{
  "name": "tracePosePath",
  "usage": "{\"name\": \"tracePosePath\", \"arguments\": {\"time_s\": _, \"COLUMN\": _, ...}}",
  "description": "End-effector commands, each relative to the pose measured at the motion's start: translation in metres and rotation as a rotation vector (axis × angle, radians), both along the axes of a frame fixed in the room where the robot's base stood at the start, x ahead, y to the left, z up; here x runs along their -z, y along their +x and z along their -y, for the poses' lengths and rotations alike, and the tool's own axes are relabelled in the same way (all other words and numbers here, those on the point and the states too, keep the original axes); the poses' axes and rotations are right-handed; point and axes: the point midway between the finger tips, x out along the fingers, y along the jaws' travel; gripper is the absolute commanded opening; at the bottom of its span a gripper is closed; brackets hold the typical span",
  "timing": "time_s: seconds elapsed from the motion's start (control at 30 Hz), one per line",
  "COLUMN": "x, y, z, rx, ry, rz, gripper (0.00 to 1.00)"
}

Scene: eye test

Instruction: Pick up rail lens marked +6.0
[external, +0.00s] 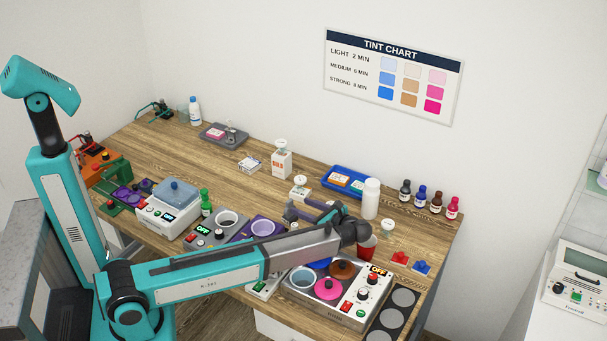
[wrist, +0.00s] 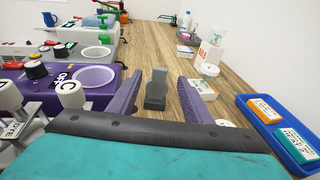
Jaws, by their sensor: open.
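Several small pieces with round, white-rimmed lens-like tops stand on the table. One round top (external: 281,142) is above a white box (external: 281,164) with red lettering. A nearer round top (external: 300,181) is by a small white box (external: 300,194); in the wrist view this round top (wrist: 208,70) is right of my gripper. Another round top (external: 388,226) is right of the white bottle. I cannot read +6.0 on any of them. My gripper (wrist: 160,84) is open, its purple fingers apart over the table. A dark grey upright piece (wrist: 156,90) shows between them; I cannot tell what it is.
A blue tray (wrist: 244,102) with two labelled boxes is at the right, near a white bottle (external: 371,198). A purple device (wrist: 62,98) with a round well is close at the left. Bare wood (wrist: 150,45) runs beyond my fingers.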

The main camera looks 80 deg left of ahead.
Motion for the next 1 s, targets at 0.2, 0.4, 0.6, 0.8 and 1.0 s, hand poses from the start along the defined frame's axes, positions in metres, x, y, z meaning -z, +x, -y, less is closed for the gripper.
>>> {"name": "tracePosePath", "arguments": {"time_s": 0.2, "x": 0.008, "y": -0.008, "z": -0.011, "rx": -0.001, "ry": 0.0, "rz": 0.0, "gripper": 0.45}}
{"name": "tracePosePath", "arguments": {"time_s": 0.4, "x": 0.014, "y": -0.022, "z": -0.032, "rx": -0.001, "ry": -0.001, "rz": -0.001, "gripper": 0.45}}
{"name": "tracePosePath", "arguments": {"time_s": 0.6, "x": 0.018, "y": -0.027, "z": -0.041, "rx": 0.0, "ry": 0.0, "rz": 0.0, "gripper": 0.45}}
{"name": "tracePosePath", "arguments": {"time_s": 0.8, "x": 0.018, "y": -0.027, "z": -0.041, "rx": 0.0, "ry": 0.0, "rz": 0.0, "gripper": 0.45}}
{"name": "tracePosePath", "arguments": {"time_s": 1.0, "x": 0.018, "y": -0.027, "z": -0.041, "rx": 0.0, "ry": 0.0, "rz": 0.0, "gripper": 0.45}}
